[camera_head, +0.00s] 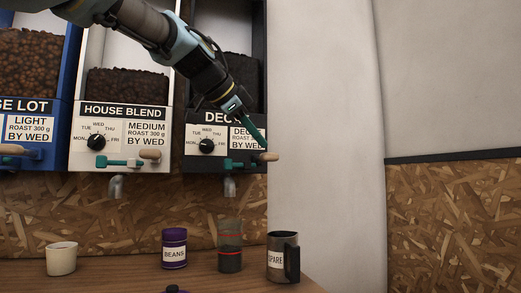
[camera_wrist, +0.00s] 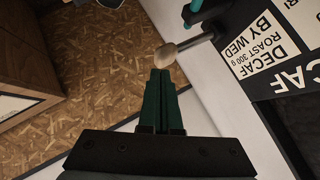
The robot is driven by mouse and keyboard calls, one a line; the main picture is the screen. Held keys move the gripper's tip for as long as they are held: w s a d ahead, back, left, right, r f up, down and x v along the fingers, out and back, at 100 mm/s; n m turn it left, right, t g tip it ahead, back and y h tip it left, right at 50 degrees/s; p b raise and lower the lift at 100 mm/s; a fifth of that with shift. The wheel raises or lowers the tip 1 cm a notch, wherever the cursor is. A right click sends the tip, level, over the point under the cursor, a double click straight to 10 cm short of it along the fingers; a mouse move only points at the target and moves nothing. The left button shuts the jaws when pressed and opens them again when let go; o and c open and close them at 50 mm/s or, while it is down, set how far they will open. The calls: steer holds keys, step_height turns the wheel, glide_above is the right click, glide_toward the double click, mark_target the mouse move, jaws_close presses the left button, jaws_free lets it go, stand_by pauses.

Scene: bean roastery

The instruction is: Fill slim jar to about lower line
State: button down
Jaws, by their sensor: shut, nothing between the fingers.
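The slim jar (camera_head: 230,236) is a clear upright cylinder with red markings, standing on the counter below the decaf dispenser's spout (camera_head: 230,187). Dark contents fill its lower part, up to around the lower red marking; the exact level is too small to tell. The decaf dispenser (camera_head: 259,90) holds dark beans and has a green lever with a pale wooden knob (camera_head: 265,157). My gripper (camera_head: 263,146) is shut and empty, its green fingertips just by the knob. In the wrist view, the closed fingertips (camera_wrist: 160,76) lie close to the knob (camera_wrist: 166,55); contact is unclear.
A dark mug labelled SPARE (camera_head: 276,262) stands right of the jar. A purple BEANS tin (camera_head: 174,248) and a cream cup (camera_head: 61,259) stand to its left. The house blend dispenser (camera_head: 120,110) and a blue light-roast dispenser (camera_head: 30,105) hang beside the decaf one.

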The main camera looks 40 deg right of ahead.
steer(key=v, duration=0.6)
steer(key=shift+a+r, duration=0.25)
steer(key=shift+r, duration=0.05)
stand_by(0.4)
